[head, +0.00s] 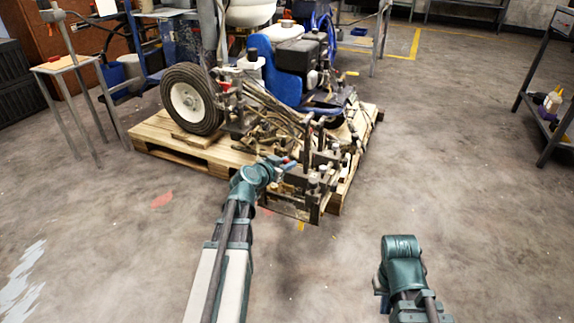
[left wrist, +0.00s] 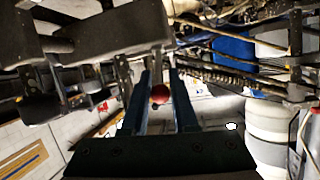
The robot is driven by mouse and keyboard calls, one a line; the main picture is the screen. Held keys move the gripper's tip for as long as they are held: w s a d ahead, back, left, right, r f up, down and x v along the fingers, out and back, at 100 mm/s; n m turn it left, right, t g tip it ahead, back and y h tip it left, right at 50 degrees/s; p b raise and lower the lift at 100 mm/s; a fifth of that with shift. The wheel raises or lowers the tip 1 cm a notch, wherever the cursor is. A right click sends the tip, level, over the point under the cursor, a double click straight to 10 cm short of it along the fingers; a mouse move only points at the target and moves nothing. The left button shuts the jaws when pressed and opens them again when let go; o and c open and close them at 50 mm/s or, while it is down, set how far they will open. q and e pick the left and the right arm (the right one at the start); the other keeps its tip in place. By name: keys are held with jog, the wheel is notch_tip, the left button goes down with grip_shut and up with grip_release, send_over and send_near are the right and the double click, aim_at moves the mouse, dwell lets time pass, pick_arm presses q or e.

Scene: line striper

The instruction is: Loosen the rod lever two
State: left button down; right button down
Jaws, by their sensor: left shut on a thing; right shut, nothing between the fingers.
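The line striper (head: 290,75) stands on a wooden pallet (head: 200,150), its rod and lever assembly at the front end. My left gripper (head: 287,165) reaches to that assembly from the front. In the left wrist view a red round knob (left wrist: 160,94) sits between the two fingers of my left gripper (left wrist: 160,85), which are shut on it. I cannot tell from the picture which numbered lever the knob belongs to, and its rod is hidden. My right gripper (head: 383,300) is low at the right, away from the machine, shut and empty, mostly hidden by its own wrist.
Metal brackets and rods (left wrist: 85,40) crowd close around the left gripper. A small wooden-topped stand (head: 62,64) is at the left, and a shelf rack (head: 548,110) with bottles is at the right. The concrete floor (head: 470,200) in front and to the right is clear.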

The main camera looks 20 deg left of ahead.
pick_arm(q)
jog(key=c, duration=0.8)
grip_release()
jog(key=d+p+v, duration=0.1)
jog(key=p+v, duration=0.1)
jog(key=v, duration=0.5)
jog(key=shift+s+a+p, duration=0.3)
jog(key=shift+a, duration=0.2)
